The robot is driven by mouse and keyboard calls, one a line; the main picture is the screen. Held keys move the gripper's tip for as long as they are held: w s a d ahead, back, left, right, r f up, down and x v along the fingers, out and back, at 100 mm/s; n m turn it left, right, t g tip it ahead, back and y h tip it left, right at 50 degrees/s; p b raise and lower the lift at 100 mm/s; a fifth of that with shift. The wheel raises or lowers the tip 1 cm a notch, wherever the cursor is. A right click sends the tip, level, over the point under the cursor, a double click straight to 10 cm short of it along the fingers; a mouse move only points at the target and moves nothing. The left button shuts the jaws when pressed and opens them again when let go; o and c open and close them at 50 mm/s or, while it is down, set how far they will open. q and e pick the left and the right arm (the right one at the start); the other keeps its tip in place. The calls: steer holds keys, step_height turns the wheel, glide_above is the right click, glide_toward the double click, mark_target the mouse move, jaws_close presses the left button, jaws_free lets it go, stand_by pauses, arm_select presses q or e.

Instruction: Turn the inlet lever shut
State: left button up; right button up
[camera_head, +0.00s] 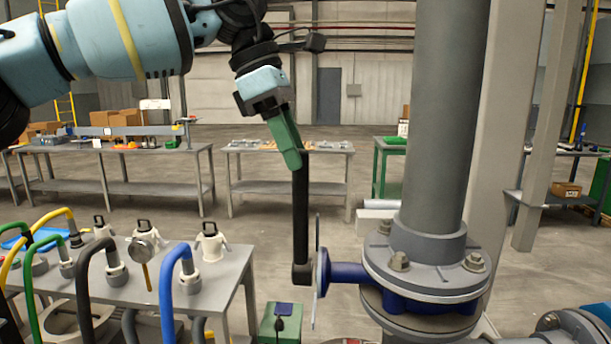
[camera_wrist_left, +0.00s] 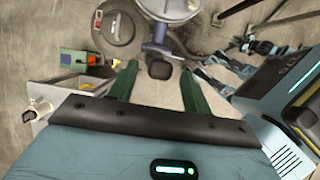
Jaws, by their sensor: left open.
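The inlet lever (camera_head: 301,225) is a long black bar that stands upright. Its lower end meets the blue valve (camera_head: 340,273) on the flanged grey pipe. My left gripper (camera_head: 290,158) has green fingers that point down at the lever's top end. In the left wrist view the fingers (camera_wrist_left: 158,88) are apart, and the dark lever top (camera_wrist_left: 160,70) shows in the gap between them. The blue valve (camera_wrist_left: 160,48) lies just beyond it there. I cannot tell whether a finger touches the lever. My right gripper is not in view.
A thin grey disc (camera_head: 317,272) stands edge-on between lever and valve. A grey table (camera_head: 235,272) with coloured hoses and white fittings is at the left. A green box (camera_head: 280,325) stands below the lever. Open floor lies behind, towards the workbenches (camera_head: 290,187).

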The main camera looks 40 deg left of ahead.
mark_target(306, 176)
arm_select(q)
steer(key=shift+x, duration=2.55)
steer(key=shift+w, duration=0.1)
jaws_close()
